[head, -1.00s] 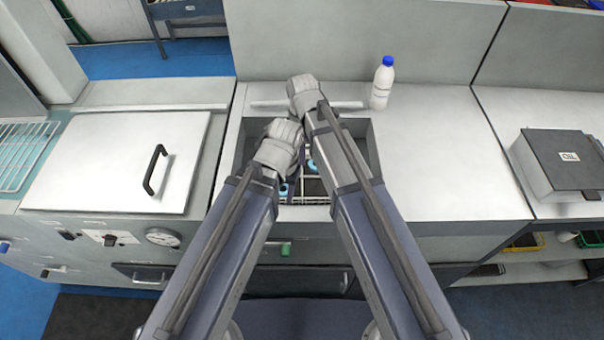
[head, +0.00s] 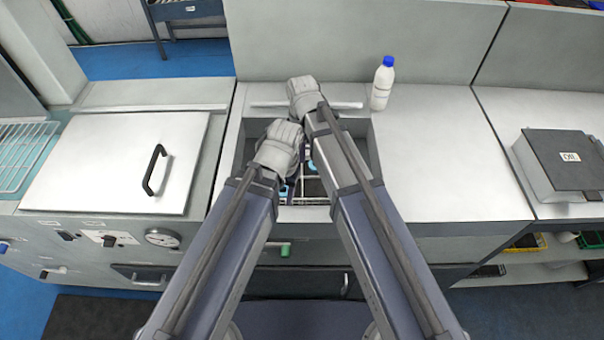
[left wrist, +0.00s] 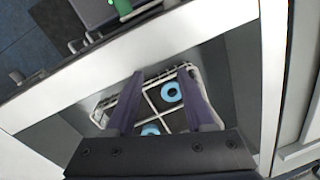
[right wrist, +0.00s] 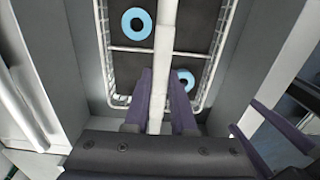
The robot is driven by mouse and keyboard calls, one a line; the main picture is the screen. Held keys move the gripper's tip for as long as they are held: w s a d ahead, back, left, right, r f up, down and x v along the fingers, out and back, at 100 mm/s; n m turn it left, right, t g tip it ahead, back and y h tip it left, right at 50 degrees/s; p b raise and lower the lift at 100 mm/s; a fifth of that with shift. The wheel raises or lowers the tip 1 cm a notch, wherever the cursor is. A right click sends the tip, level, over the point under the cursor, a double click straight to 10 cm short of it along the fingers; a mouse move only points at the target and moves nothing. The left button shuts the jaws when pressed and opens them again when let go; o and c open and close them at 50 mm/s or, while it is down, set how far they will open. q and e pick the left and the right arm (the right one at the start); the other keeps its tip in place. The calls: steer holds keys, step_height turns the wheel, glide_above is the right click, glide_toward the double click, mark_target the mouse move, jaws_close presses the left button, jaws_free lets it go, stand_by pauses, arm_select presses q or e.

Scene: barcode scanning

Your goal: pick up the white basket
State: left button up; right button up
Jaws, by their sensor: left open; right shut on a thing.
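The white wire basket (head: 312,201) sits in the recessed sink of the counter, mostly hidden by my arms in the head view. It has crossing dividers and blue rings (left wrist: 171,91) in its compartments, and its rim also shows in the right wrist view (right wrist: 222,50). My right gripper (right wrist: 160,100) is shut on a white bar (right wrist: 165,45) running along the basket's middle. My left gripper (left wrist: 162,100) is open, its two purple fingers apart over the basket, with a divider and rings showing between them. In the head view its fingers are mostly hidden.
The grey sink walls (head: 367,150) surround the basket closely. A white bottle with a blue cap (head: 381,85) stands on the counter behind and right. A lidded metal unit (head: 115,165) is at left and a grey box (head: 565,160) at far right. The counter right of the sink is clear.

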jaws_close()
stand_by(0.8)
steer(key=shift+r, duration=0.15)
step_height(320, 180, up, 9)
steer(key=p, duration=0.9)
steer(key=shift+r+p, duration=0.2)
steer(key=shift+p, duration=0.15)
steer(key=shift+r, duration=0.1)
